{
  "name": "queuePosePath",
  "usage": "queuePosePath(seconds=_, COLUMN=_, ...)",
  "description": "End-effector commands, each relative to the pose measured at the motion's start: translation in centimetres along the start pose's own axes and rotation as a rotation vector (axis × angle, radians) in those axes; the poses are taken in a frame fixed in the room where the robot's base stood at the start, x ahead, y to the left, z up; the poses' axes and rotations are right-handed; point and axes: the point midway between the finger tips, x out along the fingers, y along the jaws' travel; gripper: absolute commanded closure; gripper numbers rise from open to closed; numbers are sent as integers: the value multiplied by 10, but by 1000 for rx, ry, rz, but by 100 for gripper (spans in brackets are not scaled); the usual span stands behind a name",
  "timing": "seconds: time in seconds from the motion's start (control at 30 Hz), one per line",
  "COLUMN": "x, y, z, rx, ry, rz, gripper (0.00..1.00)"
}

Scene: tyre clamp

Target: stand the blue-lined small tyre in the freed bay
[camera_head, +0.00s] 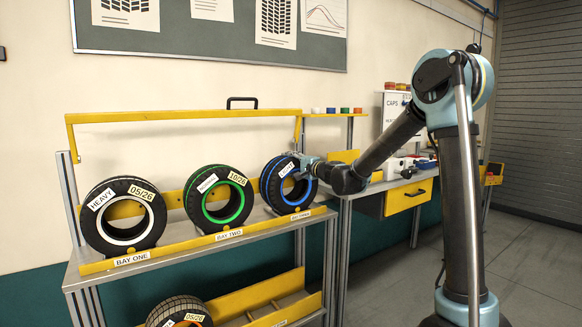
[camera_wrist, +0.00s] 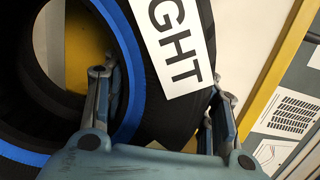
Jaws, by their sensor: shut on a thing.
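The blue-lined small tyre (camera_head: 276,197) stands upright in the right-hand bay of the upper rack, with a "LIGHT" label on its face. In the wrist view the tyre (camera_wrist: 180,115) shows its blue ring (camera_wrist: 130,60) and part of the label. My gripper (camera_head: 305,163) reaches it from the right. In the wrist view my gripper (camera_wrist: 165,105) has one finger inside the tyre's hole and the other outside the tread, shut on the tyre's wall. The bay's name plate (camera_head: 300,215) is small; the tyre's underside is hidden behind the yellow front rail.
A white-lined "HEAVY" tyre (camera_head: 100,222) stands in bay one and a green-lined tyre (camera_head: 191,204) in bay two. A raised yellow clamp bar (camera_head: 185,115) spans above them. A workbench (camera_head: 400,184) stands at right.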

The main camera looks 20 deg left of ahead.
Motion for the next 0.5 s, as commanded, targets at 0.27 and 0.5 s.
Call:
queuePosePath(seconds=0.27, x=0, y=2, z=0, rx=1, ry=0, rz=0, gripper=100)
queuePosePath(seconds=0.5, x=0, y=3, z=0, rx=1, ry=0, rz=0, gripper=24)
